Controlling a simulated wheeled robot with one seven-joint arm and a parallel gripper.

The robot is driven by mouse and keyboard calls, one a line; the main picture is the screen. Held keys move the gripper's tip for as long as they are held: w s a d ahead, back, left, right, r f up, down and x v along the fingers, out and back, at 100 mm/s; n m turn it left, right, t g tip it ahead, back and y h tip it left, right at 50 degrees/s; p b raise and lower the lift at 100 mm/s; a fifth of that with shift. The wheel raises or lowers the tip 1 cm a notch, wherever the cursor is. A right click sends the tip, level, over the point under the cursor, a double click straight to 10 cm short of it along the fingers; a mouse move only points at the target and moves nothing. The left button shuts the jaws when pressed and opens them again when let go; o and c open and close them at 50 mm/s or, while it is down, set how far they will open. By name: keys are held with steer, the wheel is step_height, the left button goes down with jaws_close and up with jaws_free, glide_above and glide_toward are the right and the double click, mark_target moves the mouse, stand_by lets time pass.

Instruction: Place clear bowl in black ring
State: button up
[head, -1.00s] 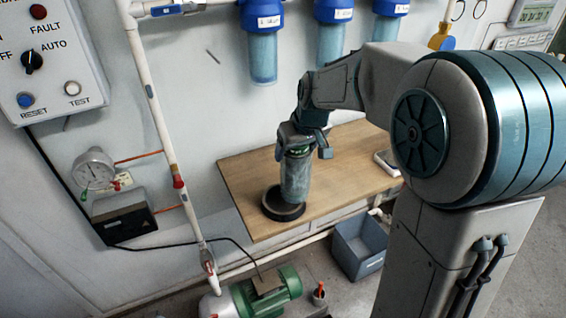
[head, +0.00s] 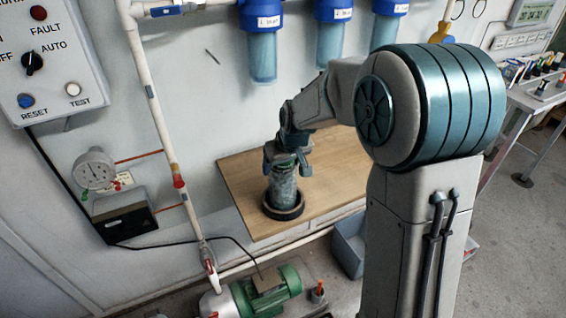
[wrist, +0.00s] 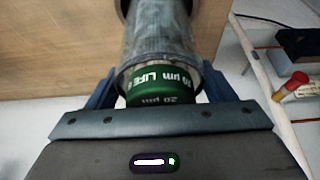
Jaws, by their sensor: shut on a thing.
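The clear bowl (head: 283,187) is a see-through cylinder, with a green-capped cartridge (wrist: 160,88) inside its near end. My gripper (head: 286,164) is shut on the bowl near its top, with one finger on each side in the wrist view. The bowl is about upright in the head view. The black ring (head: 283,213) lies on the wooden table, and the bowl's lower end overlaps its opening. Whether the bowl's base touches the table is hidden. In the wrist view only a dark edge of the ring shows at the top.
The wooden table (head: 335,188) is bare around the ring. Blue-topped filter housings (head: 262,45) hang on the wall above. A white pipe (head: 165,130) runs down left of the table. A green pump (head: 265,292) and a grey bin (head: 349,247) stand below.

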steer(key=o, duration=1.5)
steer(key=shift+o, duration=0.2)
steer(key=v, duration=1.2)
steer(key=s+d+f+m, duration=0.1)
steer(key=s+d, duration=0.2)
steer(key=s, duration=0.4)
steer(key=s+d+f+m+g+h, duration=0.1)
steer(key=s+d+f+m, duration=0.1)
steer(key=s, duration=0.6)
steer(key=s+d+f+m, duration=0.1)
steer(key=s+d, duration=0.3)
steer(key=s, duration=0.3)
steer(key=shift+s+d+f+m+h, duration=0.15)
steer(key=shift+d+f+m+h, duration=0.1)
steer(key=shift+m+h, duration=0.15)
